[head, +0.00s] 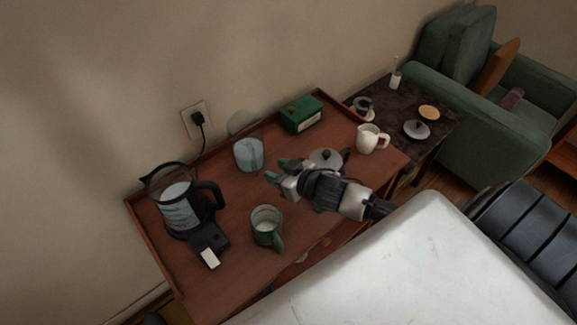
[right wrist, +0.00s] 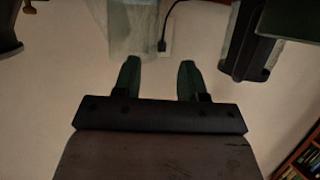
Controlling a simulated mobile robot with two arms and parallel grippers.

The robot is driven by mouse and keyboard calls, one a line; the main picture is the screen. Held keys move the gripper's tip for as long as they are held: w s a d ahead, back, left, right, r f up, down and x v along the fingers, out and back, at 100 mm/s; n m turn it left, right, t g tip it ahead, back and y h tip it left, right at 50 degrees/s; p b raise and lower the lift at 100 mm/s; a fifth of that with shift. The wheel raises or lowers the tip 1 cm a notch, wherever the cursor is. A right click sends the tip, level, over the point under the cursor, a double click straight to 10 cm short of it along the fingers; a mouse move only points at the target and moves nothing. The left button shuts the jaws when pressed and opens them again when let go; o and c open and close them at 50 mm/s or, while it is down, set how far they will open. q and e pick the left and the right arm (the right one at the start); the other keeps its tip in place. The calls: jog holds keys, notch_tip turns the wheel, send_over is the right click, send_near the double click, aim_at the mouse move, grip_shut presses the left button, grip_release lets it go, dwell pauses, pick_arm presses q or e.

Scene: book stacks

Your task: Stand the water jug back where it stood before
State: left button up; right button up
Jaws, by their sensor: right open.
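The water jug (head: 248,154) is clear, with pale water in its lower part. It stands upright on the wooden tray-topped sideboard (head: 232,237), near the wall, between the kettle and a green box. My right gripper (head: 276,170) is open and empty, just to the right and front of the jug, its green fingertips towards it. A gap shows between them. In the right wrist view the scene is upside down; the jug (right wrist: 127,25) is at the top, beyond the open fingers (right wrist: 158,65). My left gripper is out of view.
A kettle (head: 176,207) on a black base stands left, a green mug (head: 267,225) in front. The green box (head: 302,114), a lidded bowl (head: 326,157) and a white jug (head: 369,139) stand right. A plugged cord (head: 199,123) hangs at the wall.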

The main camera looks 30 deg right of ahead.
jog(key=shift+v, duration=2)
jog(key=shift+w, duration=0.1)
jog(key=s+a+m+g+h, duration=0.1)
jog(key=s+a+g+h, duration=0.3)
jog(key=s, duration=0.6)
jog(key=s+a+m+g, duration=0.1)
jog(key=s+g, duration=0.5)
jog(key=s, duration=0.3)
notch_tip(320, 180, down, 27)
jog(key=s+g, duration=0.1)
jog(key=s, duration=0.1)
jog(key=s+d+f+g, duration=0.1)
jog(key=s+d+f, duration=0.1)
jog(key=s+f, duration=1.3)
jog(key=shift+s+d+n, duration=0.3)
jog(key=shift+d+n, duration=0.05)
jog(key=shift+n, duration=0.05)
